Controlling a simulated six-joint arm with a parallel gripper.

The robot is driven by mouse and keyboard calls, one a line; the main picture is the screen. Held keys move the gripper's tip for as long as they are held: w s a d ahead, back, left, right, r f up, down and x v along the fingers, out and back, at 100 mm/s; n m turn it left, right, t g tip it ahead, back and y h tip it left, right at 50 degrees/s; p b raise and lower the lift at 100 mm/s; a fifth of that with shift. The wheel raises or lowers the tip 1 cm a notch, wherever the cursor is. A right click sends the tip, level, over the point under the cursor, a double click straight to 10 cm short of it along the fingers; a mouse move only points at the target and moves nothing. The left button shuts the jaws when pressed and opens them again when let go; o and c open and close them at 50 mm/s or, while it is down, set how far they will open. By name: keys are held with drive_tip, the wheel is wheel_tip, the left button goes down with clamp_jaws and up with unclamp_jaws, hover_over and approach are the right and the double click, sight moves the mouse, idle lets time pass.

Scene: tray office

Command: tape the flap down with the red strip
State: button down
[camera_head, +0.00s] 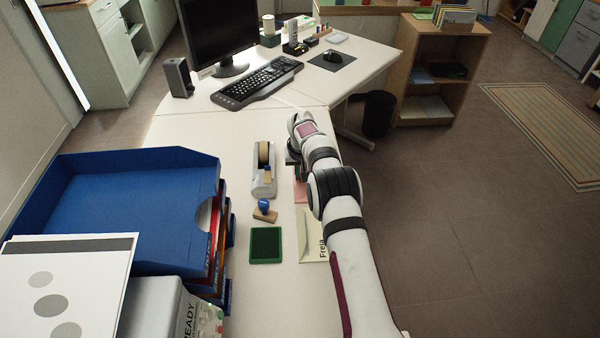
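A cream envelope (310,240) lettered "Freja" lies on the white desk, partly covered by my arm. My gripper (293,172) points down over the desk beyond the envelope, just right of the tape dispenser. A pink-red patch (300,193) shows flat on the desk just below the gripper; I cannot tell whether it is the red strip. The gripper's fingers are small and mostly hidden by the wrist, so I cannot tell whether they are open or hold anything. The envelope's flap is not clearly visible.
The tape dispenser (270,187) stands close left of my gripper. A stamp with a blue knob (263,205) and a green ink pad (265,245) lie left of the envelope. Blue stacked trays (140,168) fill the left. A keyboard (257,82) and monitor stand farther back.

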drive_tip(key=c, duration=1)
unclamp_jaws()
drive_tip(key=v, duration=1.6)
drive_tip(key=s+d+r+m+g, duration=0.1)
drive_tip(key=s+r, duration=0.3)
drive_tip(key=s, duration=0.3)
drive_tip(key=s+r+m, duration=0.1)
drive_tip(key=s+r, duration=0.3)
drive_tip(key=s, duration=0.3)
drive_tip(key=s+f+m+g+y, duration=0.1)
drive_tip(key=s+f+m+g, duration=0.1)
drive_tip(key=s, duration=2.9)
drive_tip(key=shift+f+m+y, duration=0.4)
drive_tip(key=shift+f+m, duration=0.05)
drive_tip(key=shift+m, duration=0.25)
